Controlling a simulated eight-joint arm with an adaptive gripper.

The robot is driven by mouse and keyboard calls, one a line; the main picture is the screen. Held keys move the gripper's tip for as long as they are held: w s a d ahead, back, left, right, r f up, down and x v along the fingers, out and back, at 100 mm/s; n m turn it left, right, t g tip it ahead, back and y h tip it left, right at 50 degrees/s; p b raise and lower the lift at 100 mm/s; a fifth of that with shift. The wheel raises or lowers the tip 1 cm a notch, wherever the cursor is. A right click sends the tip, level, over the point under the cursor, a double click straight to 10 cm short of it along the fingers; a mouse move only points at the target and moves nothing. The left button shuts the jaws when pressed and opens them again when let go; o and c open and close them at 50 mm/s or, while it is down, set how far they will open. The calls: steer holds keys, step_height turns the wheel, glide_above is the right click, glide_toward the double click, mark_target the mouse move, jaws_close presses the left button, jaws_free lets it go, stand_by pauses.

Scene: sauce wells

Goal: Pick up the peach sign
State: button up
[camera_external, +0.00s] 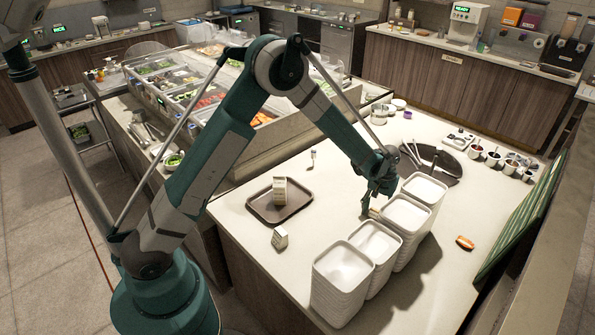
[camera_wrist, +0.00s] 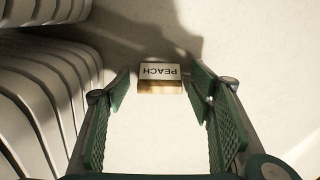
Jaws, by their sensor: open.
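The peach sign (camera_wrist: 160,73) is a small block with a white face and a wooden-brown edge. In the wrist view its word PEACH reads upside down. My gripper (camera_wrist: 160,86) is open, with a green finger on each side of the sign and gaps between. The sign is at fingertip level in that view; I cannot tell the height difference. In the external view my gripper (camera_external: 374,204) points down beside the stacks of white containers. The fingers largely hide the sign there.
Stacked white containers (camera_external: 342,266) stand close to my gripper, filling the left of the wrist view. A dark round board (camera_external: 440,168) lies behind. The counter's right front (camera_external: 430,290) is clear.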

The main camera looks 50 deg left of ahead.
mark_target(376, 210)
steer(key=c, duration=0.9)
steer(key=shift+o, duration=0.2)
steer(key=shift+r, duration=0.1)
steer(key=shift+r, duration=4.95)
